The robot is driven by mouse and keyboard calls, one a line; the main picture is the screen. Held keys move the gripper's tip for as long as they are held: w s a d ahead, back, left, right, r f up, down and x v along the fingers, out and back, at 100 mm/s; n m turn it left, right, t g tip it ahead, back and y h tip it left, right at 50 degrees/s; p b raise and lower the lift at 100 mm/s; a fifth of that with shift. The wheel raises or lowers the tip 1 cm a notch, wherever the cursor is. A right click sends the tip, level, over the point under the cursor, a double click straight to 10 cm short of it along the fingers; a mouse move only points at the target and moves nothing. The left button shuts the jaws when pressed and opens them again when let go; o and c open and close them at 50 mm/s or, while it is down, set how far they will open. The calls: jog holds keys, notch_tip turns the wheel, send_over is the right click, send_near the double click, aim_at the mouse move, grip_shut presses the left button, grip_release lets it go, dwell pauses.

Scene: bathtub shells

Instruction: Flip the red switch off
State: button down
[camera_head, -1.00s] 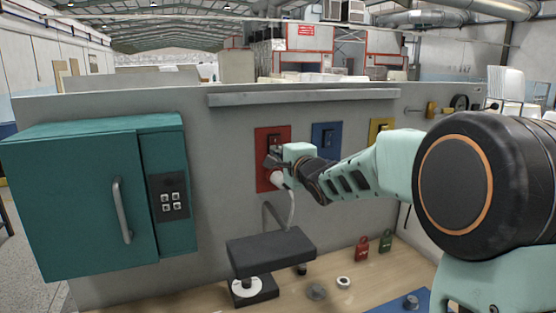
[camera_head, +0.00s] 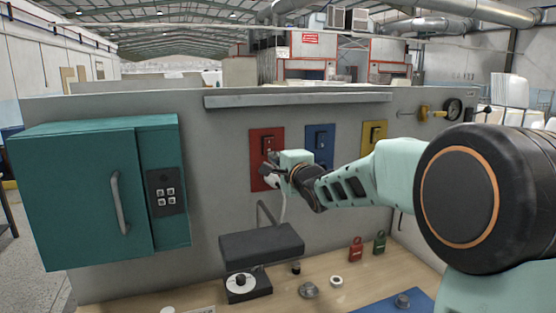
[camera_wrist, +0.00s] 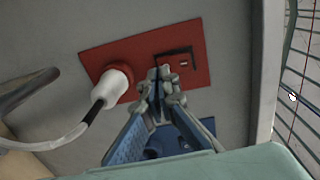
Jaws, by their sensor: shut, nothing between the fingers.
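The red plate (camera_head: 257,165) is on the grey wall, left of a blue and a yellow one. In the wrist view the red plate (camera_wrist: 135,47) carries the dark-framed switch (camera_wrist: 183,63) on the right and a white plug (camera_wrist: 113,83) with a cable on the left. My gripper (camera_head: 267,171) is shut and empty, just below the switch in the head view. In the wrist view its fingertips (camera_wrist: 160,76) partly cover the switch's left side; contact cannot be told.
The blue plate (camera_head: 311,140) and yellow plate (camera_head: 366,136) are to the right. A dark lamp-like device (camera_head: 262,243) and red and green padlocks (camera_head: 355,250) are on the wooden bench below. A ledge (camera_head: 300,99) runs above.

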jog(key=f+v, duration=0.2)
jog(key=v, duration=0.7)
jog(key=shift+s+d+b, duration=0.2)
jog(key=shift+s+b, duration=0.2)
